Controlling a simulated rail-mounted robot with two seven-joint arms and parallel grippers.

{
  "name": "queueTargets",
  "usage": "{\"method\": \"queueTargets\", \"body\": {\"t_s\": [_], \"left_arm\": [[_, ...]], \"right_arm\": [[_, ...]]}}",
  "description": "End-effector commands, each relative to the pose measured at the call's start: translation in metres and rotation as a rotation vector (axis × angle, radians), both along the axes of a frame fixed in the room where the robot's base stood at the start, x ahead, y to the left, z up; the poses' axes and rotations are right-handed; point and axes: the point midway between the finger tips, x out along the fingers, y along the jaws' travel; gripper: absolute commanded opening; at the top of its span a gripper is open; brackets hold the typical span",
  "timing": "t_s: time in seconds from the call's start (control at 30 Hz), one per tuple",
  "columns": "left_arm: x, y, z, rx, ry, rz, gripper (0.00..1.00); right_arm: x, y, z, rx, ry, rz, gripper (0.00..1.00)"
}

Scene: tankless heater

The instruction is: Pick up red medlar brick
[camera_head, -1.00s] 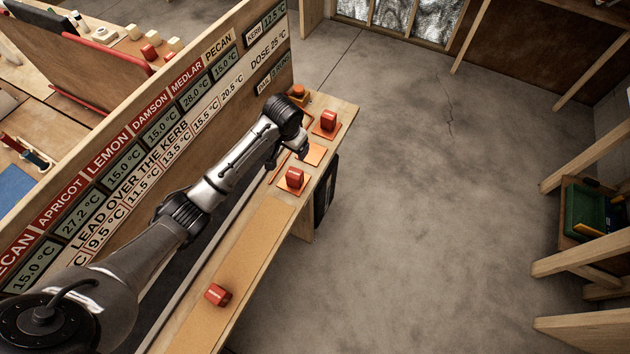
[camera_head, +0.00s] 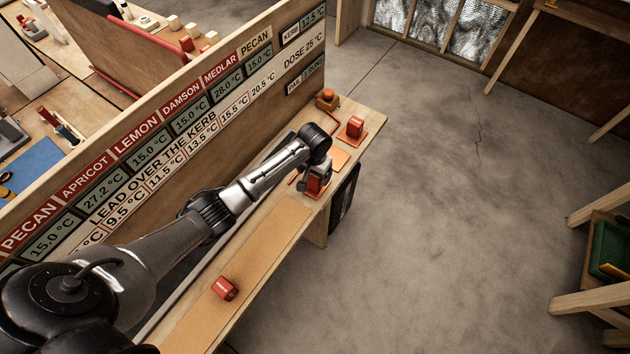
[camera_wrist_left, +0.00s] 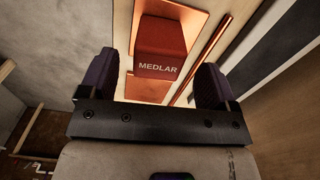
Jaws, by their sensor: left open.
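The red medlar brick (camera_wrist_left: 160,49) shows its white MEDLAR label in the left wrist view. It sits at an orange pad (camera_wrist_left: 198,20), between the fingers of my left gripper (camera_wrist_left: 157,78) as seen from the wrist. The gripper is open, with a finger to each side; I cannot tell whether either finger touches the brick. In the head view the same brick (camera_head: 319,182) is partly hidden by my left gripper (camera_head: 312,179), which is down at it on the bench. My right gripper is not in view.
Another red brick (camera_head: 355,127) stands on an orange pad farther along the bench, and one lies on the tan strip (camera_head: 224,289) nearer. A tall sign board (camera_head: 250,90) runs along the left. A copper rod (camera_wrist_left: 209,57) lies beside the brick.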

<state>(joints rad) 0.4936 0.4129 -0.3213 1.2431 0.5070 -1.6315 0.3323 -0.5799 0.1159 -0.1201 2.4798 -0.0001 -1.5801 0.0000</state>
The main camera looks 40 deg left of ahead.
Motion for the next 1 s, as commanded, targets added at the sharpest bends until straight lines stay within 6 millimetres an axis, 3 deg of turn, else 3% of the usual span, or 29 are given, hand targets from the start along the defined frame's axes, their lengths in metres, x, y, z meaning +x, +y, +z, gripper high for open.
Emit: {"method": "queueTargets", "body": {"t_s": [0.4,0.73,1.0], "left_arm": [[0.003,-0.001,-0.047,-0.001,0.0,-0.001,0.83],[0.002,-0.001,-0.051,0.0,0.0,-0.001,0.83],[0.002,-0.001,-0.051,0.0,0.0,-0.001,0.58]], "right_arm": [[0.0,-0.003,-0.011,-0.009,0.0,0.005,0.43],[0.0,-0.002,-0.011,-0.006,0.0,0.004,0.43],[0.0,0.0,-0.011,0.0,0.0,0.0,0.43]]}}
